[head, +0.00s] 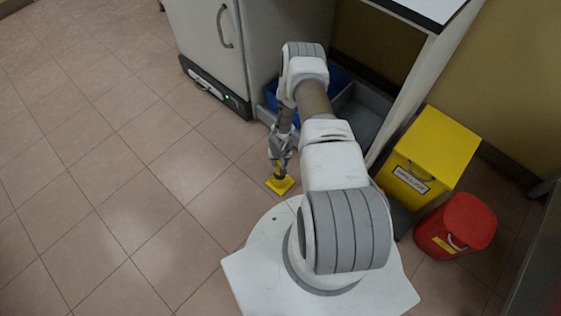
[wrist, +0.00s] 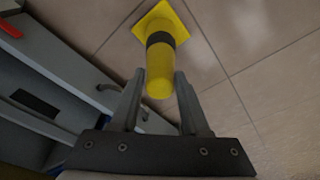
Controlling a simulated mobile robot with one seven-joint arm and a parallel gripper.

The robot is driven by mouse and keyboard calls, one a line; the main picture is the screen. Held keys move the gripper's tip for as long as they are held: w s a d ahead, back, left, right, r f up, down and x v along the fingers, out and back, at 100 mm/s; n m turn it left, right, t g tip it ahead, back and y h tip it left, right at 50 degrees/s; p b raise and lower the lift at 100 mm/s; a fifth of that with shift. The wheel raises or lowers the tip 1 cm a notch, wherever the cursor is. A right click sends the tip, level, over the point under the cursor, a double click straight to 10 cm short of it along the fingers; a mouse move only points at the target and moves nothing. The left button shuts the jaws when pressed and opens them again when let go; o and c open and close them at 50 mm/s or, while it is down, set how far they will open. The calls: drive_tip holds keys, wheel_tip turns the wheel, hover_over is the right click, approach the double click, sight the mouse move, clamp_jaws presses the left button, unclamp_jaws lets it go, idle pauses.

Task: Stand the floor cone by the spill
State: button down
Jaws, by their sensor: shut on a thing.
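The floor cone is yellow with a black band and a square base. Its base (head: 280,184) shows below my gripper (head: 281,158) in the head view, over the tiled floor beside the cabinet. In the wrist view the cone (wrist: 160,62) lies between the two fingers of my gripper (wrist: 160,82), which is shut on its upper part. The cone's base points away from the gripper toward the floor. I cannot tell whether the base touches the tiles. I cannot make out a spill in either view.
A pale cabinet (head: 208,45) stands behind the gripper. Blue and grey trays (head: 362,117) lie under the bench, partly behind my arm. A yellow bin (head: 436,150) and a red bucket (head: 455,225) stand at the right. The tiled floor (head: 90,150) at the left is clear.

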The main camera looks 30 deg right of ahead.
drive_tip(key=shift+w+d, duration=0.1)
drive_tip(key=shift+f, duration=0.15)
drive_tip(key=shift+c, duration=1.9)
unclamp_jaws()
